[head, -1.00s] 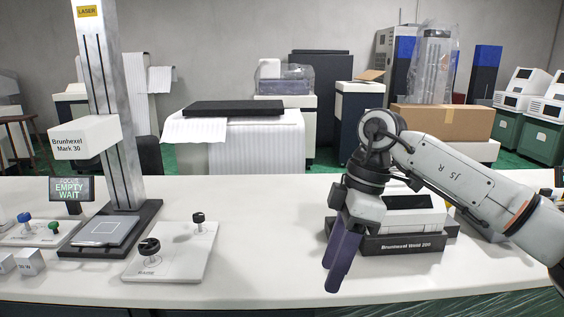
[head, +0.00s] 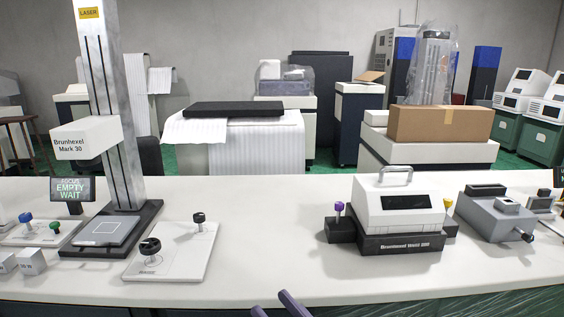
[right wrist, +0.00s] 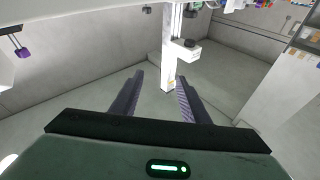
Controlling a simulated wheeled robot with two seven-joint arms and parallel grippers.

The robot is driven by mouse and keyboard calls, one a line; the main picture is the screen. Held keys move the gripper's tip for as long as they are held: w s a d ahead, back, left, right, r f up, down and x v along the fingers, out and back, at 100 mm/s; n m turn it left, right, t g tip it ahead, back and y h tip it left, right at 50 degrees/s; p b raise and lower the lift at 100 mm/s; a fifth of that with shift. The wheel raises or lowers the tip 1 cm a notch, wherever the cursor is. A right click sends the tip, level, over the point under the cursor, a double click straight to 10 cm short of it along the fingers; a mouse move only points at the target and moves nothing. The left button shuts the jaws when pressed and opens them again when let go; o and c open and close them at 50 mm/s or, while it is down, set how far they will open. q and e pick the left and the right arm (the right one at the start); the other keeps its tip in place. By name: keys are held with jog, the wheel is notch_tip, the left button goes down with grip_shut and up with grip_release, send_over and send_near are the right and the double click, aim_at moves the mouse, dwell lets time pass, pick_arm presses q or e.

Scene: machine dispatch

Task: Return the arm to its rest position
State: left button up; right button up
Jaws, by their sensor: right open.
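My right gripper (head: 278,305) shows only as two purple fingertips at the bottom edge of the head view, in front of the table's near edge. In the right wrist view its two dark purple fingers (right wrist: 159,98) stand apart with nothing between them, so it is open and empty. The rest of the right arm is out of the head view. My left gripper is not in view.
A white worktable (head: 270,240) carries the Brunhexel Mark 30 laser column (head: 110,130), a plate with two knobs (head: 175,255), the Brunhexel Weld 200 (head: 398,215) and a grey device (head: 497,218). The table's middle is clear.

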jog(key=s+d+f+m+h, duration=0.35)
jog(key=d+f+h, duration=0.35)
jog(key=f, duration=0.5)
jog(key=s+d+f+g+h, duration=0.2)
jog(key=s+d+f+g, duration=0.1)
jog(key=s+f, duration=0.5)
jog(key=s+d+f+m+g+h, duration=0.1)
jog(key=s+d+f+g, duration=0.3)
jog(key=s+f, duration=0.5)
jog(key=shift+s+d+h, duration=0.35)
jog(key=shift+d+h, duration=0.45)
jog(key=shift+d, duration=0.45)
